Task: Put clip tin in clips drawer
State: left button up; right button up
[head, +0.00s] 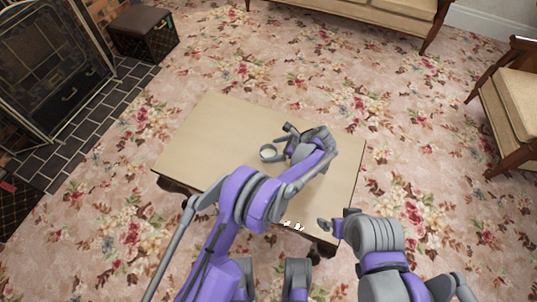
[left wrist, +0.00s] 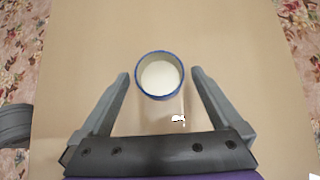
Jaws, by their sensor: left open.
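A small round tin (head: 268,153), with a blue rim and a pale inside, is at the tan table's middle. In the left wrist view the tin (left wrist: 160,77) is in front of my left gripper (left wrist: 160,74). The fingers are open, one to each side of it, with gaps on both sides. In the head view my left gripper (head: 281,142) is low over the table at the tin's right. My right gripper (head: 335,226) is near the table's front right corner; its jaws are unclear. I cannot make out a clips drawer.
The table (head: 215,125) is otherwise mostly bare. Small white marks (head: 292,225) show near its front edge. An armchair (head: 510,100) is at the right, a sofa (head: 385,10) at the back, and a fireplace screen (head: 50,65) with a dark stool (head: 142,32) at the left.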

aim_at(269, 155)
pick_arm(q)
jog(key=x, duration=0.3)
jog(key=shift+a+f, duration=0.15)
jog(key=shift+f, duration=0.15)
jog(key=c, duration=1.3)
